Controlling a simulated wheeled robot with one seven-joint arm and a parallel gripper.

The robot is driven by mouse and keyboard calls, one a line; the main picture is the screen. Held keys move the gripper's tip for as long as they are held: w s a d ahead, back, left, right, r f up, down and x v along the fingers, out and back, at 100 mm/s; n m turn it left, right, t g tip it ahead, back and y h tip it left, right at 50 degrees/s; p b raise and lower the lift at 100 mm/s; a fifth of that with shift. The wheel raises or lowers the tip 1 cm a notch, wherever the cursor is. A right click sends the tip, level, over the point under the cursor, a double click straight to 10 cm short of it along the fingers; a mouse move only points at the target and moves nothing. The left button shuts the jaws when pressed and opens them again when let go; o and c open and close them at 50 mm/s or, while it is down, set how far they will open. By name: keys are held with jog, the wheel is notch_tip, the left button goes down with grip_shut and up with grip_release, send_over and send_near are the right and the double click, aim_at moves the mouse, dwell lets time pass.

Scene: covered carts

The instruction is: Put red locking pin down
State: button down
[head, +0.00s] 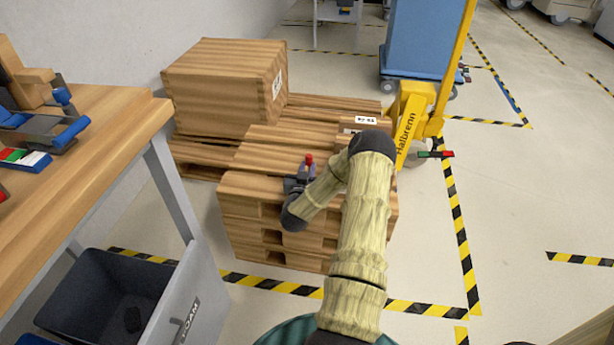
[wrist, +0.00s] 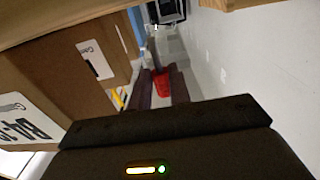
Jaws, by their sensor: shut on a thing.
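The red locking pin (head: 309,159) shows as a small red tip at my gripper (head: 306,169) in the head view. In the wrist view the red pin (wrist: 161,84) sits between the two dark fingers (wrist: 160,88), which are shut on it. My gripper is over the stacked wooden pallets (head: 262,212). I cannot tell how high the pin is above the boards. The lower part of the pin is hidden.
A large cardboard-like box (head: 222,84) stands on the pallets at the back left. A smaller labelled box (head: 362,124) lies behind my arm. A yellow lift (head: 411,105) stands to the right. A wooden workbench (head: 95,130) and grey bin (head: 110,300) are at left.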

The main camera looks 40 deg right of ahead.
jog(key=shift+f, duration=1.15)
jog(key=shift+f+b, duration=0.4)
jog(key=c, duration=1.3)
grip_release()
